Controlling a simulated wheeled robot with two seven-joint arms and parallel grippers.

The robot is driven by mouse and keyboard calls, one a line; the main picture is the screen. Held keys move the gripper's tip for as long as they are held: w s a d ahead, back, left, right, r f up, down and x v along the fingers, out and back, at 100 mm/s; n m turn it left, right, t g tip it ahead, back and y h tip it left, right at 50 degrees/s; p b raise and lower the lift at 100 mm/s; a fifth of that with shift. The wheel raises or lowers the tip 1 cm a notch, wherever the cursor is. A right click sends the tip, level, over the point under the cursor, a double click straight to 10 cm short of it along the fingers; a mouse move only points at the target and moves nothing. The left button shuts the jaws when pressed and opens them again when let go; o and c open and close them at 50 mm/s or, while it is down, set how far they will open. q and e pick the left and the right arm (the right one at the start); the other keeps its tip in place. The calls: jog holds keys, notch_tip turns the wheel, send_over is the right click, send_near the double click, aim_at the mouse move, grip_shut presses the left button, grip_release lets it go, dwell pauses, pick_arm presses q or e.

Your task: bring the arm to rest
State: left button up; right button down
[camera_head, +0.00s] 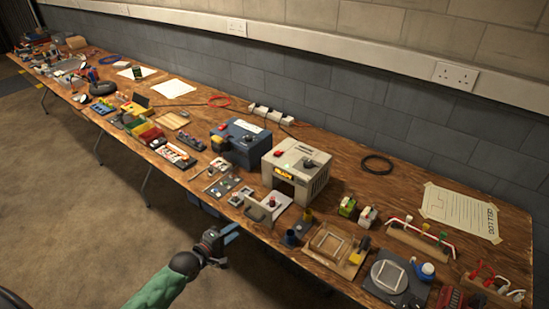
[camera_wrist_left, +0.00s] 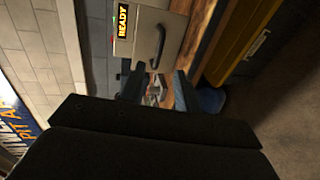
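My left arm, with a green sleeve (camera_head: 158,288), comes in from the bottom of the head view. My left gripper (camera_head: 230,247) is in front of the workbench's front edge, over the floor in the picture. Its two dark fingers stand apart and I see nothing between them there. In the left wrist view the fingers (camera_wrist_left: 158,88) are also apart, with part of the bench scene showing through the gap. The large dark gripper body hides the lower middle of that view. My right gripper is not in view.
The long wooden workbench (camera_head: 400,187) is crowded. Nearest my gripper are a grey bracket with a handle (camera_head: 262,211), a beige box with a READY label (camera_head: 297,170) and a blue box (camera_head: 240,142). The floor (camera_head: 75,215) in front is mostly clear, with thin bench legs.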

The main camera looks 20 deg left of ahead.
pick_arm(q)
jog(key=s+a+f+m+g+y, duration=0.25)
jog(key=s+f+m, duration=0.25)
jog(key=f, duration=0.6)
jog(key=s+a+f+m+g+y, duration=0.1)
jog(key=s+f+m+g, duration=0.4)
jog(key=f, duration=0.5)
jog(key=s+a+f+m+g+y, duration=0.15)
jog(key=s+f+m, duration=0.35)
jog(key=f, duration=0.6)
jog(key=s+d+f+m+g+y, duration=0.1)
jog(key=s+d+f+m+g, duration=0.15)
jog(key=s+d+f, duration=0.8)
jog(key=s+d, duration=0.1)
jog(key=d, duration=0.1)
jog(key=s+d+f+n+g+h, duration=0.1)
jog(key=s+d+f, duration=0.1)
jog(key=s+d, duration=0.2)
jog(key=shift+d+f, duration=0.25)
jog(key=shift+d, duration=0.4)
jog(key=shift+s+g, duration=0.1)
jog(key=shift+g, duration=0.15)
